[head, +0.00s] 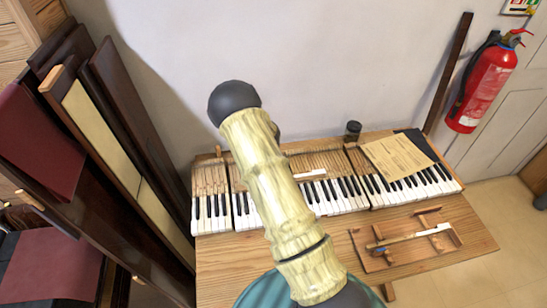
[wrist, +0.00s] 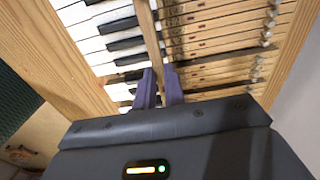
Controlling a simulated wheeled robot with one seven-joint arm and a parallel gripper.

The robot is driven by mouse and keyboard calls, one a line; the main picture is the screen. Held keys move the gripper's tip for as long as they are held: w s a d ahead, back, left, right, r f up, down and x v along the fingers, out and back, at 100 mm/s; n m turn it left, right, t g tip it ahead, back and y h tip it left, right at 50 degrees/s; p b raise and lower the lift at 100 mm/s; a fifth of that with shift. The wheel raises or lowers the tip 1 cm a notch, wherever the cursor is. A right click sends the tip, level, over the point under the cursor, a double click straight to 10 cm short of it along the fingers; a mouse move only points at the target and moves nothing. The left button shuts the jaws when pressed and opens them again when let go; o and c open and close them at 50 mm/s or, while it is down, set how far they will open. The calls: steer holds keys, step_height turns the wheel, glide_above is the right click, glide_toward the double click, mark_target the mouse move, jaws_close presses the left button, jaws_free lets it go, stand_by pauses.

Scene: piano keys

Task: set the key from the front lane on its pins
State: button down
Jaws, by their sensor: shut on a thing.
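In the head view my gripper is hidden behind my own arm, over the keyboard. In the wrist view its two purple fingers (wrist: 161,87) are shut on a narrow plain wooden key (wrist: 149,32). The key runs from between the fingertips up past the top edge, crossing the line between the white keys and the wooden levers. Its far end is out of that view. A white piece (head: 310,174) lies over the levers to the right of my arm; I cannot tell whether it belongs to the held key. The pins are too small or hidden to make out.
The keyboard (head: 210,224) stands on a wooden table (head: 235,268). Another key (head: 405,238) with a white head lies on the wooden tray (head: 376,262) at the front right. A paper sheet (head: 398,158) and a dark jar (head: 352,129) are at the back. Panels lean at left.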

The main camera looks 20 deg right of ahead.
steer(key=w+d+r+m+b, duration=0.1)
steer(key=w+d+r+m, duration=0.15)
steer(key=m, duration=0.65)
steer(key=w+d+r+m+b, duration=0.15)
steer(key=w+m, duration=0.25)
steer(key=m, duration=0.5)
steer(key=shift+w+d+f+b, duration=0.1)
steer(key=shift+d+f+b, duration=0.05)
steer(key=shift+f+b, duration=2.75)
steer(key=shift+f, duration=1.3)
steer(key=shift+p, duration=0.5)
steer(key=shift+p, duration=0.35)
